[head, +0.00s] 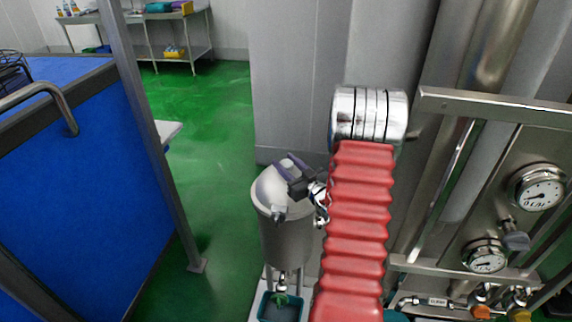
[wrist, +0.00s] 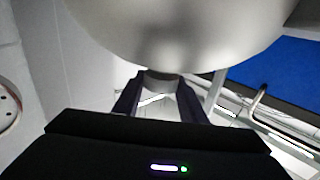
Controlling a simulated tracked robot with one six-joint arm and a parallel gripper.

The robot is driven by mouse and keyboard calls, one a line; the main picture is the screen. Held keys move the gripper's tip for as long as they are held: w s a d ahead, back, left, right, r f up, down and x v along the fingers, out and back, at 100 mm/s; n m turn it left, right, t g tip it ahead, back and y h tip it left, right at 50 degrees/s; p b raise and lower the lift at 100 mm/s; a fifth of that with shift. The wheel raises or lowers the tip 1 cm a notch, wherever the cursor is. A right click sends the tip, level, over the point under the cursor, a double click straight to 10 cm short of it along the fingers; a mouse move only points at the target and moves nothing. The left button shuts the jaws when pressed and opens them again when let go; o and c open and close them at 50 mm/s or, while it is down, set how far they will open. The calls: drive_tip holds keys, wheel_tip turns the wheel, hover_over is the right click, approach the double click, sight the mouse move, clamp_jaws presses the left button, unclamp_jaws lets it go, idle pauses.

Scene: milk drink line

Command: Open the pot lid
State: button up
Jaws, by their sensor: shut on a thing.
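In the wrist view, the lid (wrist: 180,30) fills the top as a blurred grey dome. My gripper's fingers (wrist: 160,97) are on either side of a grey grip part of the lid, which is partly hidden.
A small tap and a green bin (head: 280,308) are below the pot. Steel pipes and gauges (head: 537,187) are at the right. A blue-panelled steel frame (head: 75,170) stands at the left. Green floor (head: 205,130) is clear between the frame and the pot.

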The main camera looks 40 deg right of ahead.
clamp_jaws()
drive_tip(key=shift+a, duration=0.1)
drive_tip(key=shift+w+r, duration=0.1)
drive_tip(key=shift+r, duration=0.05)
